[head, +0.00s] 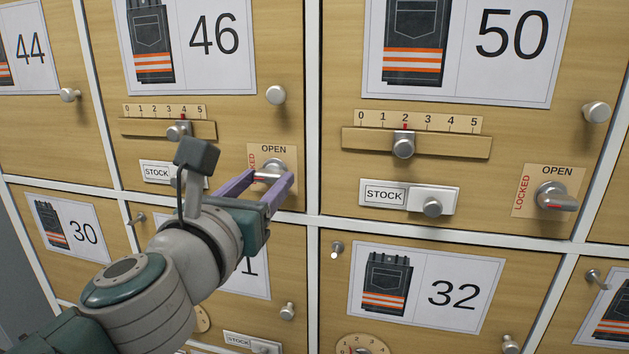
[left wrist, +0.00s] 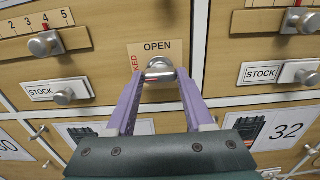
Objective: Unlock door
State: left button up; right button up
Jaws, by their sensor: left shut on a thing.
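Door 46 (head: 235,118) is a wooden locker door with a picture of dark work trousers with orange bands. Its silver lock knob (head: 272,163) sits on a tan plate marked OPEN at the top and LOCKED up the left side. My left gripper (head: 273,177) has its lilac fingers closed on this knob, one on each side. The knob also shows between the fingertips in the left wrist view (left wrist: 160,69). The fingers partly hide the plate and the knob's lever, so I cannot tell exactly where it points. The door sits flush in its frame. My right gripper is out of view.
Door 46 also has a round pull knob (head: 275,95), a slider (head: 179,131) near 4, and a STOCK label holder (head: 157,172). Door 50 (head: 340,110) on the right has a similar lock knob (head: 553,196). Door 32 (head: 335,300) is below it.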

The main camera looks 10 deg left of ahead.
pick_arm(q)
grip_shut()
jog(key=shift+m, duration=0.3)
jog(key=m+p, duration=0.1)
jog(key=m, duration=0.1)
jog(key=shift+m, duration=0.3)
jog(key=m+p, duration=0.1)
jog(key=m, duration=0.3)
jog(key=shift+m, duration=0.3)
jog(key=m+p, duration=0.1)
jog(key=m, duration=0.4)
jog(key=m+p, duration=0.1)
jog(key=m, duration=0.4)
